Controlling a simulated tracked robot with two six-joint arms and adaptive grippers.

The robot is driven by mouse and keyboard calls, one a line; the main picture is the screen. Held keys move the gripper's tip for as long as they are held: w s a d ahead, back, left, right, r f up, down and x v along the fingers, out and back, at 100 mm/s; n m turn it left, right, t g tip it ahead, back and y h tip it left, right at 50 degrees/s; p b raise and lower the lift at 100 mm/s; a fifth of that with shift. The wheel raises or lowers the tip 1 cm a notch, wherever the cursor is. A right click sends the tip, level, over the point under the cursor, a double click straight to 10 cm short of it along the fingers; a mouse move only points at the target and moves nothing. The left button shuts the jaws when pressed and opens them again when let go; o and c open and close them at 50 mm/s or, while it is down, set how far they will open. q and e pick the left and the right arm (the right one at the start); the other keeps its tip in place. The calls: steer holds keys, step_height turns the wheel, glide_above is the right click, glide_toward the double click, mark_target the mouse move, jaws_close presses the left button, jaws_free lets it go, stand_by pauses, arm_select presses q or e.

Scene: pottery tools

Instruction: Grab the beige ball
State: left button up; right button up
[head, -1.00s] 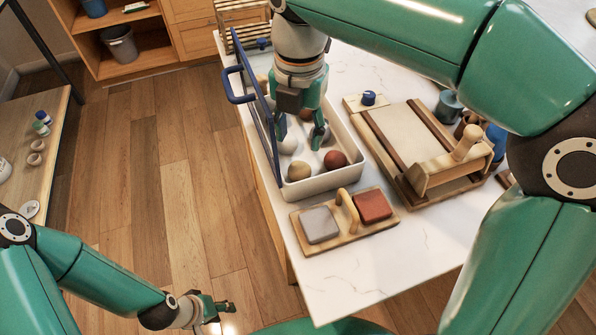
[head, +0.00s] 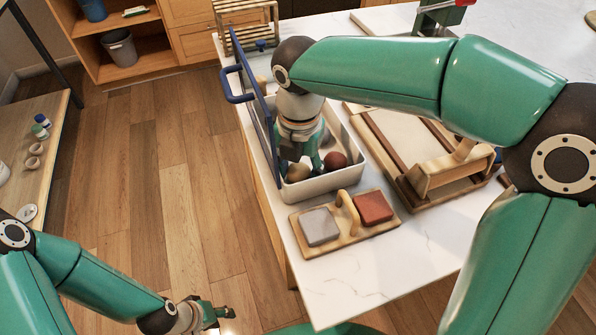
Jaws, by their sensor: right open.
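The beige ball (head: 297,171) lies in the near left part of a white tray (head: 318,187) on the counter. My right gripper (head: 304,163) points down inside the tray, over the beige ball, and partly covers it. Its jaws are open, one finger on the right of the ball; whether it touches the ball I cannot tell. A reddish-brown ball (head: 335,161) lies just right of that finger. My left gripper (head: 218,311) hangs low over the floor, away from the counter; its jaw opening is too small to judge.
A blue-framed lid (head: 262,110) stands upright along the tray's left side, close to my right gripper. A wooden board (head: 347,222) with grey and red blocks lies in front. A wooden slab roller (head: 440,170) stands to the right.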

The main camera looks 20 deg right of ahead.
steer(key=shift+c, duration=0.3)
steer(key=c, duration=0.7)
steer(key=shift+c, duration=0.2)
steer(key=shift+r, duration=0.15)
